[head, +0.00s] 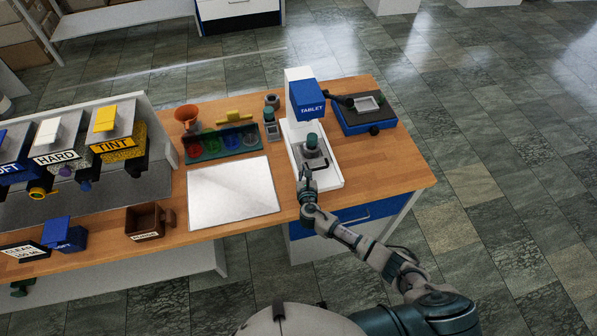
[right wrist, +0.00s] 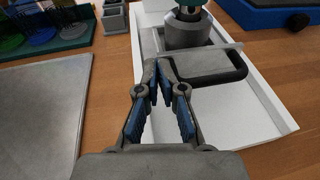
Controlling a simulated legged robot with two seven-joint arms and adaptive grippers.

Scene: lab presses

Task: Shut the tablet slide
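The tablet press (head: 308,97), white with a blue head lettered TABLET, stands at the right part of the bench. Its slide carries a grey cup with a dark green top (head: 311,146) and a dark loop handle (head: 317,163), over a long white base (head: 329,182). The handle (right wrist: 207,76) and cup (right wrist: 187,30) show close up in the right wrist view. My right gripper (head: 306,172) is at the front of the slide. In the wrist view its fingertips (right wrist: 157,66) are together at the handle's left end; whether they touch it is unclear. My left gripper is out of view.
A pale flat plate (head: 232,190) lies left of the press. A blue scale-like device (head: 365,113) stands to its right. A green rack (head: 222,143) with coloured dishes and an orange funnel (head: 187,115) are behind the plate. Bare wood (head: 398,165) shows right of the base.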

